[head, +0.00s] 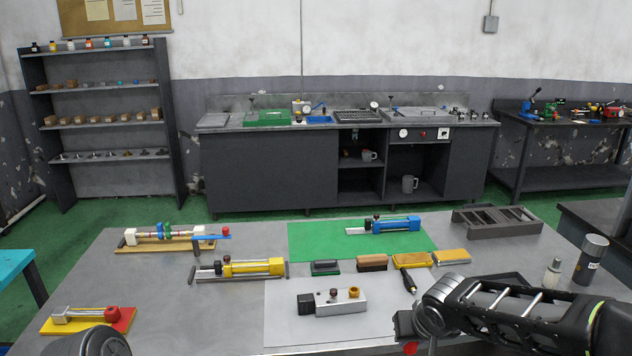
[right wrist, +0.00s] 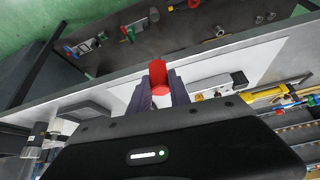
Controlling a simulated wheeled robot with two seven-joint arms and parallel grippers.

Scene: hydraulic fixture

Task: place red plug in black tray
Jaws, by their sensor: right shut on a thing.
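The red plug (right wrist: 158,76) is held between the two dark fingertips of my right gripper (right wrist: 160,92). In the head view only a small part of the red plug (head: 410,348) shows at the bottom edge, under my right gripper (head: 408,332). The black tray (head: 514,278) lies flat at the right of the table, partly hidden behind my right forearm. In the right wrist view the tray (right wrist: 86,111) is at the left, apart from the plug. A rounded part of my left arm shows at the bottom left; its fingers are out of frame.
A silver block (head: 335,304) stands on a pale sheet left of my right gripper. Several brushes and blocks (head: 372,262) lie behind it. A bottle (head: 552,272) and a dark cylinder (head: 590,260) stand right of the tray. A slotted dark rack (head: 497,232) lies farther back.

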